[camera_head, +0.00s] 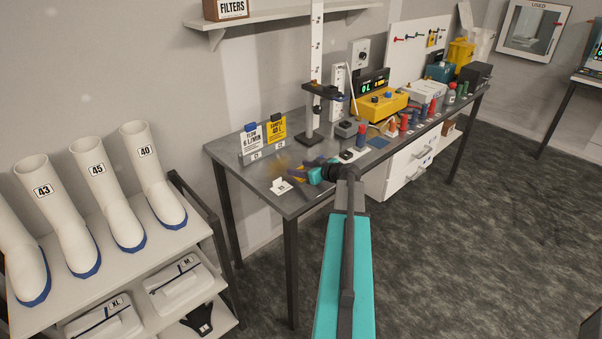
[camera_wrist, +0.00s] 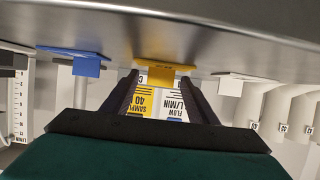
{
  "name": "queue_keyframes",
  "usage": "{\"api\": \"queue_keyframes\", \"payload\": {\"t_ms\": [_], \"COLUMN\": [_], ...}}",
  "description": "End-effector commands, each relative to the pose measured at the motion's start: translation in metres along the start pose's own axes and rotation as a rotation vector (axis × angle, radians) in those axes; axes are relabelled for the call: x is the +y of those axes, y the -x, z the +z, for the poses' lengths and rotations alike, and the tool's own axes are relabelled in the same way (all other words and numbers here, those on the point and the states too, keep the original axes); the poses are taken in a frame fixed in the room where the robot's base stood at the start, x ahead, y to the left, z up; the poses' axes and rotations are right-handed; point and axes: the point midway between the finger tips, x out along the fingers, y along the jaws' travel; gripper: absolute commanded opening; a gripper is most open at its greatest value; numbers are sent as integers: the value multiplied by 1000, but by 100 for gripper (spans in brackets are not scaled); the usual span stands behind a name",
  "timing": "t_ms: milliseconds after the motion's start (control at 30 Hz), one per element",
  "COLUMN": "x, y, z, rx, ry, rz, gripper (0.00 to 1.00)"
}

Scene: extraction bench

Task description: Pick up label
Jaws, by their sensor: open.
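Two labels stand upright side by side in holders at the left end of the bench. The white flow label (camera_head: 252,141) reads 6 L/MIN and has a blue clip; the yellow sample label (camera_head: 276,130) reads 40 L. In the wrist view, upside down, the sample label (camera_wrist: 142,103) and flow label (camera_wrist: 173,105) show beyond the fingers. My gripper (camera_head: 305,171) is low over the bench, in front of the labels and apart from them. It also shows in the wrist view (camera_wrist: 159,79), open, with a yellow piece (camera_wrist: 155,72) between or just beyond its fingertips; I cannot tell which.
A small white folded card (camera_head: 281,186) sits near the bench's front left. A post stand (camera_head: 313,110) rises behind my gripper. A yellow box (camera_head: 381,103) and several coloured bottles fill the bench further right. White boots (camera_head: 108,205) stand on a rack at left.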

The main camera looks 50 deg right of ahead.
Motion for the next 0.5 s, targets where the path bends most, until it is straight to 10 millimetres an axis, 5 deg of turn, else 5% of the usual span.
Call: {"api": "queue_keyframes", "payload": {"t_ms": [500], "x": [0], "y": [-9], "z": [0], "rx": [0], "ry": [1], "rz": [0], "gripper": [53]}}
